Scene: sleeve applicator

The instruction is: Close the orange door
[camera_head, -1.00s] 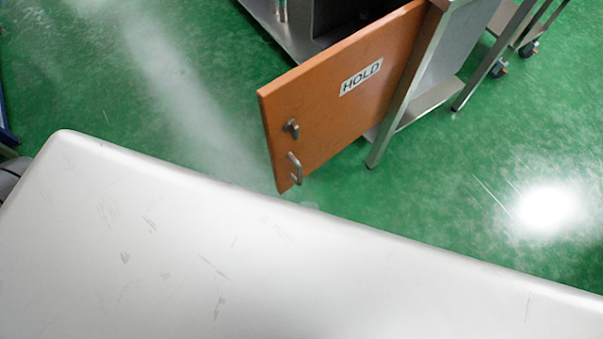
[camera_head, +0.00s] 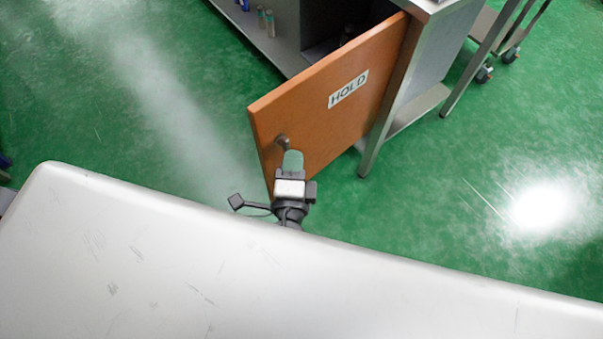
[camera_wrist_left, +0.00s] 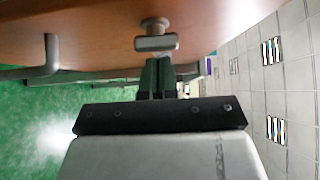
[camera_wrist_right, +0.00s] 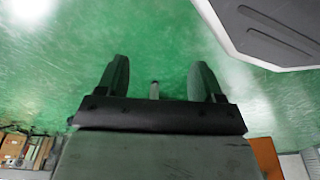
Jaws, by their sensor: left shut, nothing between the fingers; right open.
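The orange door (camera_head: 310,105) with a "HOLD" label stands open, swung out from a grey metal cabinet. A metal latch knob (camera_head: 282,142) sits near its free edge; it also shows in the left wrist view (camera_wrist_left: 156,42). The bar handle (camera_wrist_left: 45,62) shows to its left there, but is hidden behind my gripper in the head view. My left gripper (camera_head: 293,160) is shut and empty, in front of the door's outer face. Its fingertips (camera_wrist_left: 157,62) are close to the knob; contact cannot be told. My right gripper (camera_wrist_right: 158,72) is open and empty above green floor.
The metal cabinet (camera_head: 440,60) has an open dark interior beside the door. Small bottles (camera_head: 266,22) stand on its lower shelf. A wheeled frame (camera_head: 500,60) stands at the upper right. Green floor left and right of the door is clear.

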